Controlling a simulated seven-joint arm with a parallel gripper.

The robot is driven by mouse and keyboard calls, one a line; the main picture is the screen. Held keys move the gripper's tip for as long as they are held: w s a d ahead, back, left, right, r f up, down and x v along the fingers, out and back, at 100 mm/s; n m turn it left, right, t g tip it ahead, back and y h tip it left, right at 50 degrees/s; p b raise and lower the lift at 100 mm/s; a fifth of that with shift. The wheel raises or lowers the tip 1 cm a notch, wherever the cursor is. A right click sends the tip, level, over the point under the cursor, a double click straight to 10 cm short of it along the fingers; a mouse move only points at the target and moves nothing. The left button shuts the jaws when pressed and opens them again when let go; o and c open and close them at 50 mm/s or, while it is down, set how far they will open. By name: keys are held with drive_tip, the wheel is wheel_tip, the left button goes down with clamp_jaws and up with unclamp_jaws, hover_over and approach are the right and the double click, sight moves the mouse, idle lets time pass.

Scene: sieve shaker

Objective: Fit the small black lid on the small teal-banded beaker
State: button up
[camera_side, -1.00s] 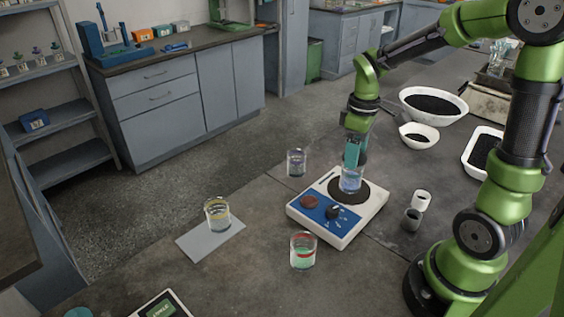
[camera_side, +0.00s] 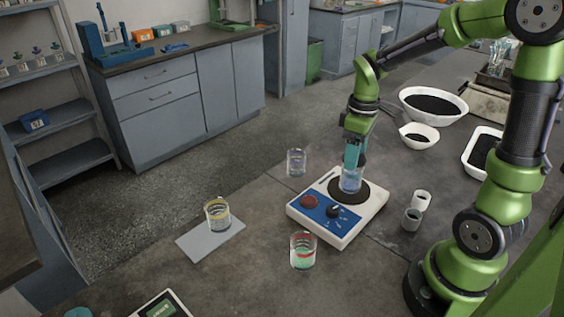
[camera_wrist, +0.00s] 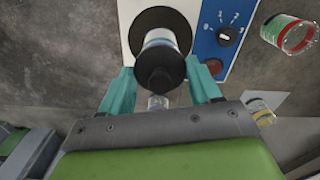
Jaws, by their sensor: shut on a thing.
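My gripper (camera_wrist: 162,68) has its teal fingers on both sides of a dark piece that looks like the small black lid (camera_wrist: 162,82). The fingers point down over the shaker. Just below them, a small clear beaker with a bluish band (camera_side: 350,180) stands upright on the round black plate of the shaker (camera_side: 330,228). This beaker also shows in the wrist view (camera_wrist: 161,39), partly covered by the lid. I cannot tell whether the lid touches the beaker's rim. In the side view the lid is mostly hidden by the fingers.
A red-banded beaker (camera_side: 303,252) stands in front of the shaker. A yellow-banded beaker (camera_side: 218,214) stands on a grey pad (camera_side: 196,247) at left. Another clear beaker (camera_side: 296,162) is behind the shaker. Two small cups (camera_side: 413,219) (camera_side: 422,200) stand to its right.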

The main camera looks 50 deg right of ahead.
drive_tip(key=shift+f, duration=0.8)
idle(2.5)
drive_tip(key=o, duration=1.1)
drive_tip(key=shift+r, duration=0.15)
drive_tip(key=shift+r, duration=2.85)
